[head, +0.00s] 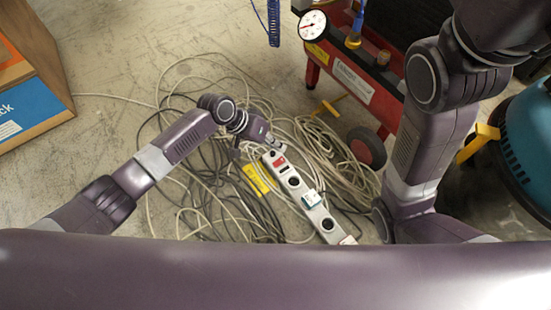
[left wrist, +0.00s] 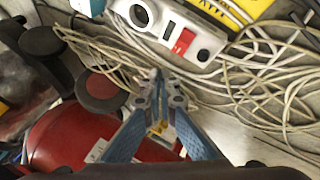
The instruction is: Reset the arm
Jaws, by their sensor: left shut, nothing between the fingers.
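My left arm comes in from the left in the head view, and its gripper (head: 273,146) hangs above the floor near the upper end of a grey power strip (head: 311,204). In the left wrist view the gripper (left wrist: 157,76) has its two blue-sided fingers together, with nothing between them. The power strip (left wrist: 169,24), with its red switch, lies beyond the fingertips; I cannot tell the exact gap. My right arm (head: 425,120) is folded at the right of the head view, and its gripper is not visible.
Tangled cables (head: 215,190) cover the floor around the strip. A red machine (head: 353,75) with a gauge and a dark wheel (head: 366,148) stands at the upper right. A teal rounded machine (head: 527,140) is at the right edge. A wooden box (head: 40,90) stands left; floor beside it is clearer.

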